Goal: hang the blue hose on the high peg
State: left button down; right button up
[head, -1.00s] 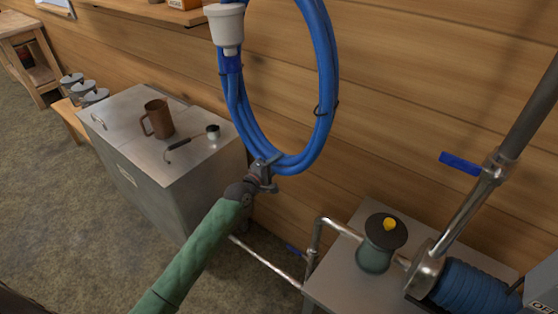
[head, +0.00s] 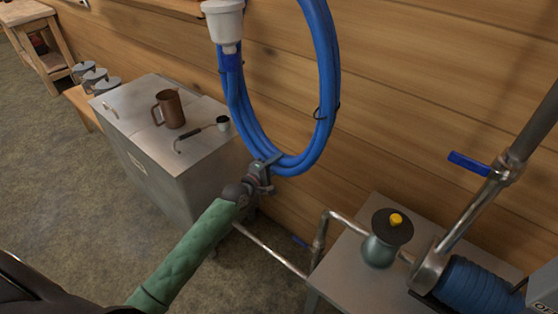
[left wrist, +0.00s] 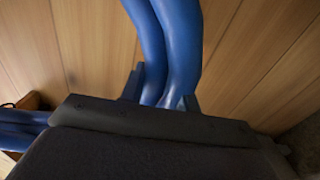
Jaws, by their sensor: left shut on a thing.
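The blue hose (head: 329,80) is a coil of several loops with dark ties, upright in front of the plank wall in the head view. Its top runs out of the picture. A white funnel-shaped fitting (head: 224,22) with a blue neck is at the coil's left side. My left gripper (head: 268,168) is shut on the bottom of the coil. In the left wrist view the hose strands (left wrist: 168,45) pass between the two fingers (left wrist: 160,90). The high peg cannot be seen. My right gripper is not in view.
A metal cabinet (head: 150,150) with a brown mug (head: 168,108) and a small dipper (head: 222,124) stands left. A metal stand (head: 345,270) with a dark-lidded pot (head: 380,250), pipes and blue-handled valve (head: 468,163) is at lower right. A shelf edge (head: 180,8) is at the top.

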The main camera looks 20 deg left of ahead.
pick_arm(q)
jog(key=shift+p+v, duration=0.45)
jog(key=shift+v, duration=2.45)
jog(key=shift+r, duration=0.15)
